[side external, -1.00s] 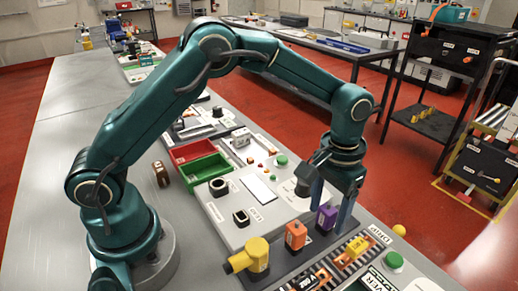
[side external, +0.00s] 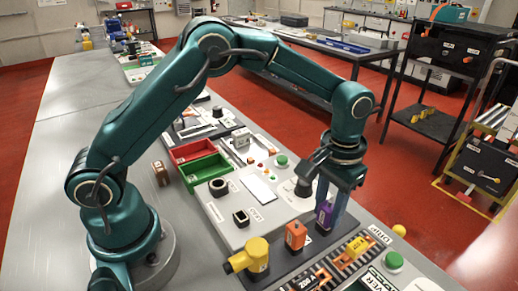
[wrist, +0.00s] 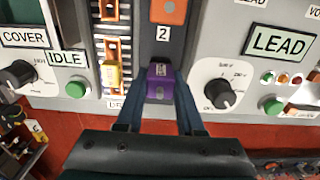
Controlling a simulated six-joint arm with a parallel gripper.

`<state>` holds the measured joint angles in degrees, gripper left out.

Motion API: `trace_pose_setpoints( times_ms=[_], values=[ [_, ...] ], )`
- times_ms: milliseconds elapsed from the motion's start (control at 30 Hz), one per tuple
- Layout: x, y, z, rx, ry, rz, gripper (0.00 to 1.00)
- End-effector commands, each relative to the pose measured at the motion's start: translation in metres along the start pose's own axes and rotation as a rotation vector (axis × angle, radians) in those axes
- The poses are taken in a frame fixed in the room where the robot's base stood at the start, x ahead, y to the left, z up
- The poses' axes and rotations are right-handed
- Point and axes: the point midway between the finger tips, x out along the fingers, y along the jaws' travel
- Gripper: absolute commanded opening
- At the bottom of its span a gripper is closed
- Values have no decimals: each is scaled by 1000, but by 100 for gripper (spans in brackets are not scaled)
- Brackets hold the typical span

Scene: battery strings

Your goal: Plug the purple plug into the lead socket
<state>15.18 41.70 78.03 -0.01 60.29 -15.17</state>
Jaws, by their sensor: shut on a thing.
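The purple plug (side external: 324,215) is upright at the end of the dark strip, past the orange plug. My gripper (side external: 329,212) is shut on it from above, one finger on each side. In the wrist view the purple plug (wrist: 160,83) sits between both fingertips. I cannot tell whether its base is clear of the strip. A LEAD plate (wrist: 280,42) is on the pale panel to the right in the wrist view. In the side view that panel carries a round black socket (side external: 219,186) and a square black socket (side external: 241,218); their small labels are unreadable.
The orange plug (side external: 295,235) and yellow angled plug (side external: 250,259) stand along the dark strip (side external: 274,256). A black knob (side external: 303,186) and green button (side external: 281,160) are on the panel. Red and green trays (side external: 205,169) lie beyond. Orange and yellow parts flank the strip's other side.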

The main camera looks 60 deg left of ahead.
Motion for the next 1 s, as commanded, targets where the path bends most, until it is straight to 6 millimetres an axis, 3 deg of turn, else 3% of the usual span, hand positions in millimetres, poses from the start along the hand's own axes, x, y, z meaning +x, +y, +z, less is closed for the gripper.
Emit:
trace_pose_setpoints(
  times_ms=[1000],
  values=[
    [-23,0,0,0,0,0,0]
  ],
)
